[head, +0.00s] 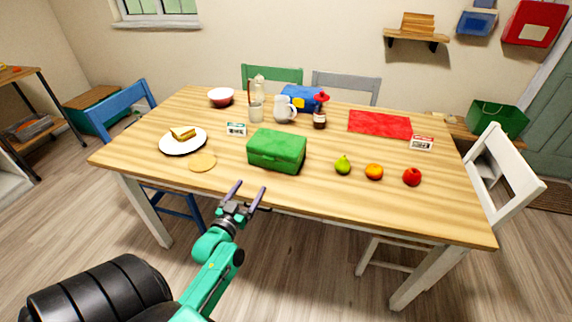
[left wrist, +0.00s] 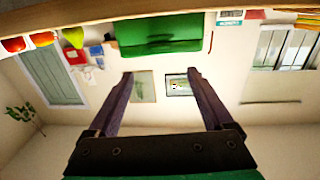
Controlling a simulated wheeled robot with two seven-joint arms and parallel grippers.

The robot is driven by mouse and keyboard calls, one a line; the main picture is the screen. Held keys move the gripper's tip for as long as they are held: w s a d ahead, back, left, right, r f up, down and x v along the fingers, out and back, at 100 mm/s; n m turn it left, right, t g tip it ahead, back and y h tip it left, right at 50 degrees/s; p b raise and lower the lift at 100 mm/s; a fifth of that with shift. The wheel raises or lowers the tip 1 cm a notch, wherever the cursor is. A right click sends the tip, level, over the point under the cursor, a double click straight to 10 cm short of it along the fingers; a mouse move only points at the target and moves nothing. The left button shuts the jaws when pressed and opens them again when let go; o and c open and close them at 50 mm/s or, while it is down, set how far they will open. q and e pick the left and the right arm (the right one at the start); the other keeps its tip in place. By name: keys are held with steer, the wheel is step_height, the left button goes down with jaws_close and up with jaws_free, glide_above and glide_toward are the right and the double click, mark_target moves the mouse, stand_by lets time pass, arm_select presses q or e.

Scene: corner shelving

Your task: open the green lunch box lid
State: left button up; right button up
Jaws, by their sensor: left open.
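The green lunch box (head: 277,150) sits near the front edge of the wooden table, with its lid shut. It also shows upside down at the top of the left wrist view (left wrist: 160,30). My left gripper (head: 246,192) is open and empty in front of the table's front edge, a little below and to the left of the lunch box, and apart from it. Its two dark fingers (left wrist: 160,90) stand wide apart in the left wrist view with nothing between them. My right gripper is not in view.
On the table (head: 220,130), a plate with a sandwich (head: 183,140) and a round tan disc (head: 203,161) lie left of the lunch box. A pear (head: 343,165), an orange (head: 374,172) and an apple (head: 412,177) lie right. A white pitcher (head: 284,109) and jar (head: 320,119) stand behind.

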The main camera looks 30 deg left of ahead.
mark_target(268, 159)
arm_select(q)
steer(key=x, duration=1.3)
steer(key=shift+w+a+f+b, duration=0.15)
steer(key=shift+b, duration=0.15)
jaws_close()
